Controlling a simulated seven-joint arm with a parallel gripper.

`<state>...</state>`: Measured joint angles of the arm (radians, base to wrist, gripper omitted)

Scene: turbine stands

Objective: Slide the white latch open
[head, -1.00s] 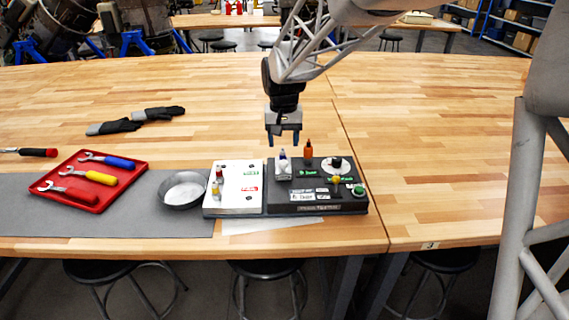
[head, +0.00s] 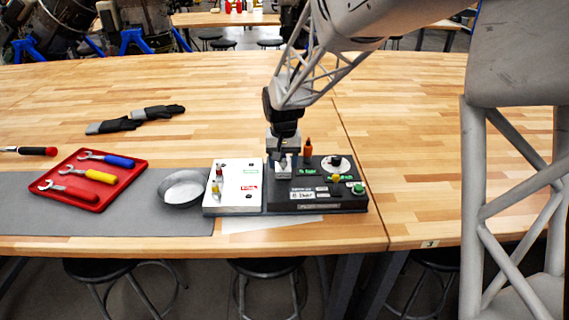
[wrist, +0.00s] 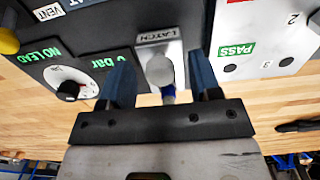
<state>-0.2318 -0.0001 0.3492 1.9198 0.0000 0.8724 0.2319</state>
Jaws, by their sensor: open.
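The latch (wrist: 160,70) is a pale rounded knob on a light plate labelled LATCH, set on the black panel box (head: 330,207). In the wrist view it lies between the two blue fingers of my gripper (wrist: 163,82), with a gap showing on each side. My gripper is open and points down over the latch. In the head view my gripper (head: 285,165) covers most of the latch, and its fingertips are hard to make out. Whether a finger touches the latch cannot be told.
On the black panel are an orange-topped bottle shape (head: 308,150), a round dial (wrist: 68,90) and a green button (head: 358,188). A white panel (head: 238,198) adjoins at left. A grey bowl (head: 181,204) and a red wrench tray (head: 97,205) lie farther left.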

